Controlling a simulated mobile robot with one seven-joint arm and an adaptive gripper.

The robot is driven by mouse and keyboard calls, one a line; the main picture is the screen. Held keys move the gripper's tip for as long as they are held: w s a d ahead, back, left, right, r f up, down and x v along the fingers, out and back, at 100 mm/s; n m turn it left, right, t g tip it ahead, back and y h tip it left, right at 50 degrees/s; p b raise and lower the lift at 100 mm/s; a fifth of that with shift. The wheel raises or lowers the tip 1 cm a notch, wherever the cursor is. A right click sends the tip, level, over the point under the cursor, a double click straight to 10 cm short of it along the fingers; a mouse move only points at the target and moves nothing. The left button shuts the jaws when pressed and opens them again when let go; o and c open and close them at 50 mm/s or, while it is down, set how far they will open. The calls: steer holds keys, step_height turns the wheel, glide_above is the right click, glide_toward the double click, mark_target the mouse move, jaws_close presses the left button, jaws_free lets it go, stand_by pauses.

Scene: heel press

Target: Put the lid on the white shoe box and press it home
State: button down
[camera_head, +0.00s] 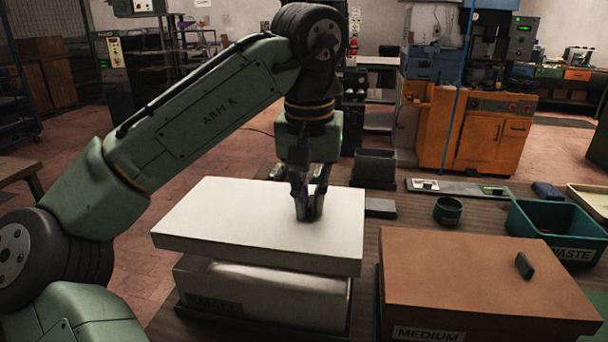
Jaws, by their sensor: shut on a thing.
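The white lid (240,222) is above the white shoe box (270,297), which has a dark label reading SMALL on its front. A shadowed gap shows between the lid's front edge and the box, so the lid looks held up and not seated. The lid's edges reach past the box at the left. My gripper (308,215) points down at the right part of the lid's top. Its fingers are shut there on the lid; the part they grip is hidden behind them. The box's rear and most of its rim are hidden under the lid.
A closed brown box (470,275) labelled MEDIUM, with a small upright tab, stands close at the right. Behind it are a green cup (448,211), a teal WASTE bin (555,232), a dark block (380,208) and a dark open container (374,168).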

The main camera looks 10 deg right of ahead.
mark_target(309, 222)
steer(key=shift+w, duration=0.45)
steer(key=shift+s+f, duration=0.2)
steer(key=shift+f, duration=0.45)
steer(key=shift+f+b, duration=0.75)
steer(key=shift+f, duration=0.45)
steer(key=shift+f, duration=0.5)
steer(key=shift+a+f, duration=0.1)
steer(key=shift+f, duration=0.25)
steer(key=shift+f, duration=0.1)
steer(key=shift+f+b, duration=0.55)
steer(key=shift+f, duration=0.4)
